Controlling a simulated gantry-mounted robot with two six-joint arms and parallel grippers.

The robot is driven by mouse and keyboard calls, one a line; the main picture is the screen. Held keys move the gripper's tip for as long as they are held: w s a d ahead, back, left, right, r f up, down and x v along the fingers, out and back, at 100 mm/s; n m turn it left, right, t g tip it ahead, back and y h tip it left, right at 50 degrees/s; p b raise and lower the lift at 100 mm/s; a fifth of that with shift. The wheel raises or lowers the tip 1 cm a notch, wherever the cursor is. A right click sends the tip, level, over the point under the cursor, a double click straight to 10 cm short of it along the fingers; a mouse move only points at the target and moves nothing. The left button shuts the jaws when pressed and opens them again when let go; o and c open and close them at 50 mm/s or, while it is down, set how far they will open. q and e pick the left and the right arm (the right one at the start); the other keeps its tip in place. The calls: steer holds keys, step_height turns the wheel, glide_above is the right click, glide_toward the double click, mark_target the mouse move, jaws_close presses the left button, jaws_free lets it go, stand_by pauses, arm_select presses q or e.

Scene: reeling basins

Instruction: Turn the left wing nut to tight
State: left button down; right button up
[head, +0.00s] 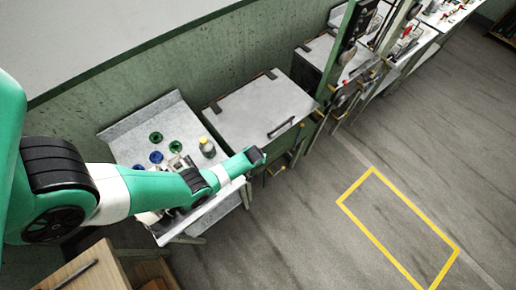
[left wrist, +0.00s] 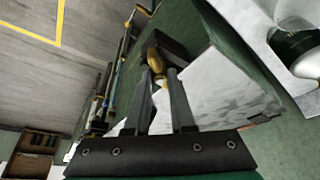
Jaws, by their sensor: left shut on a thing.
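A brass-coloured wing nut (left wrist: 155,57) shows in the left wrist view between the tips of my left gripper (left wrist: 162,74). The two dark fingers are shut on it. A dark block (left wrist: 172,44) sits just behind the nut. The nut cannot be made out there, hidden by the gripper. My right gripper is not in view.
A green post (head: 340,62) stands right of the basin. Open floor with a yellow outlined rectangle (head: 356,187) lies to the right.

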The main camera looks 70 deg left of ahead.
arm_select(q)
steer(key=m, duration=0.1)
steer(key=m+h, duration=0.1)
steer(key=shift+s+a+f+m+t, duration=0.15)
steer(key=shift+s+m+t, duration=0.1)
steer(key=shift+m+t, duration=0.15)
steer(key=shift+m, duration=0.9)
steer(key=m+t+h, duration=0.1)
steer(key=m, duration=0.1)
steer(key=shift+a+m, duration=0.15)
steer(key=shift+m, duration=0.25)
steer(key=m+h+b, duration=0.1)
steer(key=m, duration=0.1)
steer(key=shift+a+f+m, duration=0.1)
steer(key=shift+m, duration=0.3)
steer(key=shift+m+h, duration=0.5)
steer(key=shift+m, duration=0.3)
steer(key=shift+w+a+r+m+h, duration=0.15)
steer(key=shift+m+h, duration=0.25)
steer(key=shift+m, duration=0.5)
steer(key=shift+w+m+h, duration=0.1)
steer(key=shift+m+h, duration=0.5)
steer(key=shift+m, duration=1.1)
